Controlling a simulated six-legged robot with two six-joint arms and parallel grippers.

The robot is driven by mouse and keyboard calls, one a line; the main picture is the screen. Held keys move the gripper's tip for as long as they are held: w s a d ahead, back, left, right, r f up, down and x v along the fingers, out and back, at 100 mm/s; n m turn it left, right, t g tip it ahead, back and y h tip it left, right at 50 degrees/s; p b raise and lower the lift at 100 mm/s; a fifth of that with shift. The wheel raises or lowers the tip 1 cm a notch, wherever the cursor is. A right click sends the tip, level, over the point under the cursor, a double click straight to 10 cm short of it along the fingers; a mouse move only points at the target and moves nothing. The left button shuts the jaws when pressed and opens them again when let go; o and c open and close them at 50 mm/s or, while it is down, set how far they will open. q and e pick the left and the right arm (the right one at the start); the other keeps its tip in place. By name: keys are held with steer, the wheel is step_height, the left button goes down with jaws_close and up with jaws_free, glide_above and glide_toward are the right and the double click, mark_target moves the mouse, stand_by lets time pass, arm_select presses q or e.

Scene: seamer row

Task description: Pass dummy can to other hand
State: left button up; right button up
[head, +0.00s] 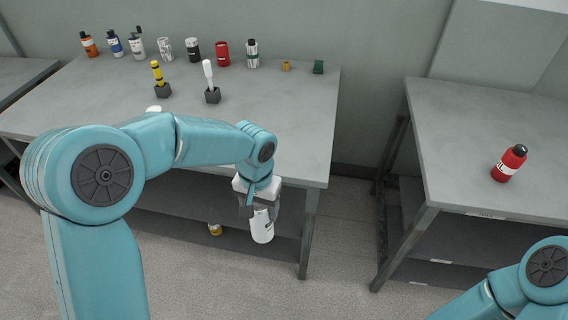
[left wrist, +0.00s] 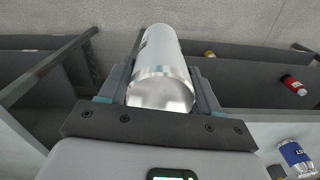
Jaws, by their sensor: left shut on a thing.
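The dummy can (head: 262,226) is a white and silver cylinder with a dark mark on its side. My left gripper (head: 260,205) is shut on it and holds it in the air in front of the left table's front edge, below the tabletop. In the left wrist view the can (left wrist: 162,70) lies between the two fingers, its shiny metal end facing the camera. My right arm shows only in part at the lower right of the head view. The right gripper is out of the picture.
The left table (head: 285,140) carries several bottles along the back, two tools in dark holders (head: 212,95) and a green block (head: 318,67). The right table (head: 480,130) holds a red bottle (head: 508,164). Open floor (head: 345,240) lies between the tables.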

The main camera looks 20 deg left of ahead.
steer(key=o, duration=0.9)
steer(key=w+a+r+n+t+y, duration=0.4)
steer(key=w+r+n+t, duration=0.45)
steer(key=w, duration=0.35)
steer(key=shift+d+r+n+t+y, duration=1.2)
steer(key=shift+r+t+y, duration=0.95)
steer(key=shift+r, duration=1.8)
arm_select(q)
steer(key=w+d+f+m, duration=0.1)
steer(key=d+m, duration=0.6)
steer(key=d, duration=1.6)
steer(key=shift+w+d+f, duration=0.15)
steer(key=shift+w+f, duration=0.2)
steer(key=shift+w, duration=0.25)
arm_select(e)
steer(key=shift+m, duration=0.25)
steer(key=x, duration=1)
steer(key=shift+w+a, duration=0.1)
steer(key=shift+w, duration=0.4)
